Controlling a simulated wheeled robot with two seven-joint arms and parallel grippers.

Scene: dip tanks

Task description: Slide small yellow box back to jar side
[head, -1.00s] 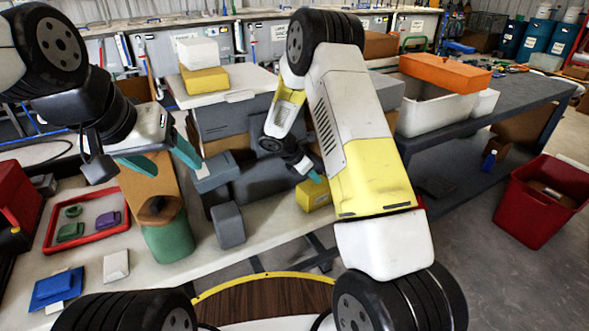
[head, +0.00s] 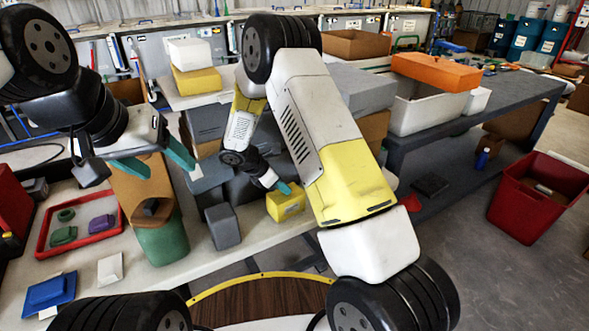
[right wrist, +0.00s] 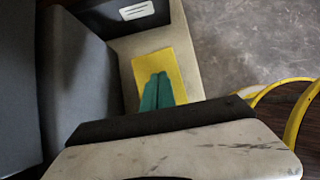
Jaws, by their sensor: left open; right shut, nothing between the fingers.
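The small yellow box (head: 287,207) sits near the front edge of the pale bench, right of a small dark grey box (head: 222,228). My right gripper (head: 283,188) is shut and empty, with its teal fingertips at the top of the yellow box. In the right wrist view the shut fingers (right wrist: 158,82) overlap the yellow box (right wrist: 180,60); whether they touch it I cannot tell. A green jar-like cylinder (head: 163,243) stands further left, below a brown open carton (head: 140,190). My left gripper (head: 160,161) is open and empty in front of the carton.
Larger grey boxes (head: 205,125) stand behind the yellow box. A red tray (head: 44,238) with small coloured pieces lies at the left. The small dark grey box stands between the yellow box and the green cylinder. A red bin (head: 530,205) is on the floor at right.

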